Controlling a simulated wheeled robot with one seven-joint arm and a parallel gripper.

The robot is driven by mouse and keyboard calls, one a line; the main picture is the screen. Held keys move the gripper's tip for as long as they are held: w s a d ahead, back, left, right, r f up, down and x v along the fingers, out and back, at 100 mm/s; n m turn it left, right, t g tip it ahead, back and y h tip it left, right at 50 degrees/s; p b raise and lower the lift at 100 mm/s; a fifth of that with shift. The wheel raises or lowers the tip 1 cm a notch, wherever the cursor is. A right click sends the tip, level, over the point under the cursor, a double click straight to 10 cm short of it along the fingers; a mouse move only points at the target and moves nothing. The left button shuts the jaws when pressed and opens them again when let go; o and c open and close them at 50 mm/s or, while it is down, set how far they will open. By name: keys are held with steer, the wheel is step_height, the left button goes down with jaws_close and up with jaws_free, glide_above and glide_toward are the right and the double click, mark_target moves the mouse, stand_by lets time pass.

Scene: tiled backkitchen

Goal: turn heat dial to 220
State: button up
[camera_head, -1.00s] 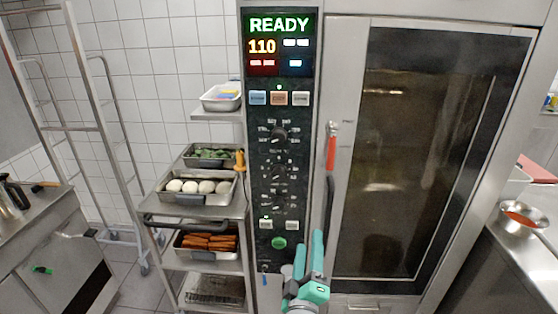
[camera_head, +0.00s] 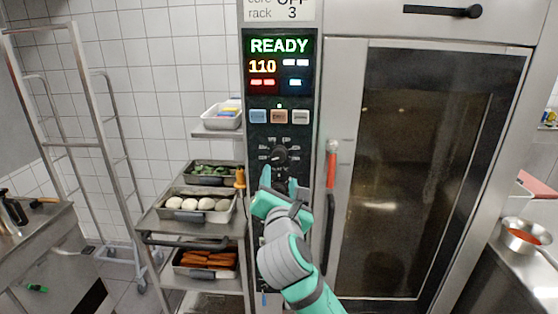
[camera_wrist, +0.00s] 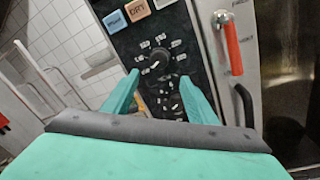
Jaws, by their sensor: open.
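The oven's control panel (camera_head: 248,145) is a dark upright strip with a display (camera_head: 279,66) reading READY and 110. Its top black dial (camera_head: 279,155) sits below the row of three buttons and has small labels around it, too small to read. It also shows in the wrist view (camera_wrist: 161,59). My gripper (camera_head: 279,178) is open and empty in front of the panel, just below the top dial. In the wrist view my two teal fingers (camera_wrist: 160,84) are spread, with the top dial beyond and above the tips. Lower dials (camera_wrist: 171,100) show between the fingers; my arm hides them in the head view.
A red-topped door handle (camera_head: 331,185) stands close to the right of the panel, on the glass-doored oven (camera_head: 420,180). To the left, a rack holds trays of greens (camera_head: 212,172), white round items (camera_head: 197,203) and orange sticks (camera_head: 207,259).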

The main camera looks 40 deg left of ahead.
mark_target(279, 158)
steer(key=shift+n, duration=0.5)
steer(key=x, duration=1.1)
steer(key=shift+r, duration=0.15)
steer(key=shift+c, duration=0.7)
steer(key=c, duration=0.8)
